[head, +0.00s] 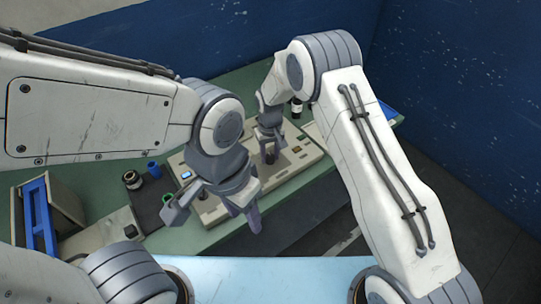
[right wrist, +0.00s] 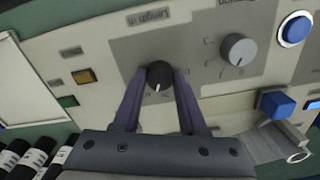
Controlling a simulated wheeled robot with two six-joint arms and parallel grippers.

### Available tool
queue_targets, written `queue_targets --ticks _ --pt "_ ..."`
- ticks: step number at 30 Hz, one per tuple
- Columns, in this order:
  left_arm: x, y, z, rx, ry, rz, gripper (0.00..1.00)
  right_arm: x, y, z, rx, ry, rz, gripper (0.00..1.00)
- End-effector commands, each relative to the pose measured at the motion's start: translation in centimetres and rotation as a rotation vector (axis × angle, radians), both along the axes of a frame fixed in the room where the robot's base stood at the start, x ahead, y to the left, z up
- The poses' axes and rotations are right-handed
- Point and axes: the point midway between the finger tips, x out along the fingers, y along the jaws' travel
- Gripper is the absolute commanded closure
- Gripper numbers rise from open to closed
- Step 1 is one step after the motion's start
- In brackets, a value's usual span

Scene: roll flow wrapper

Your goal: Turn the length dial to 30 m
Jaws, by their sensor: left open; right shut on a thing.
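The length dial (right wrist: 160,74) is a dark round knob with a white pointer mark, on a grey panel area labelled "Length m" in the right wrist view. Its pointer faces the lower edge of that picture. The scale numbers around it are too small or hidden to read. My right gripper (right wrist: 159,82) is shut on the dial, one purple-grey finger on each side. In the head view my right gripper (head: 268,150) is down on the control panel (head: 302,160). My left gripper (head: 212,213) is open and empty, in front of the panel's left part.
A second, light grey dial (right wrist: 237,50) is beside the length dial. Blue buttons (right wrist: 296,30), an orange button (right wrist: 84,76) and a green button (right wrist: 68,101) are on the panel. Dark bottles (right wrist: 35,155) stand close by. A blue-framed box (head: 38,215) is at the left.

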Motion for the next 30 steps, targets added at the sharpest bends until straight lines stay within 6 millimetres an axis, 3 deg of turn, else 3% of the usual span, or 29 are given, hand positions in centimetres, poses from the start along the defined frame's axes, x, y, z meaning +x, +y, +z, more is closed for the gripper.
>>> queue_targets --ticks 15,30 --pt "0.0 0.0 -1.3 0.000 0.000 0.000 0.50 0.1 0.0 0.1 0.001 -0.004 0.366 1.00" --pt "0.0 0.0 -1.4 0.000 0.000 0.000 0.50 0.2 -0.1 0.2 0.000 -0.004 0.469 1.00"
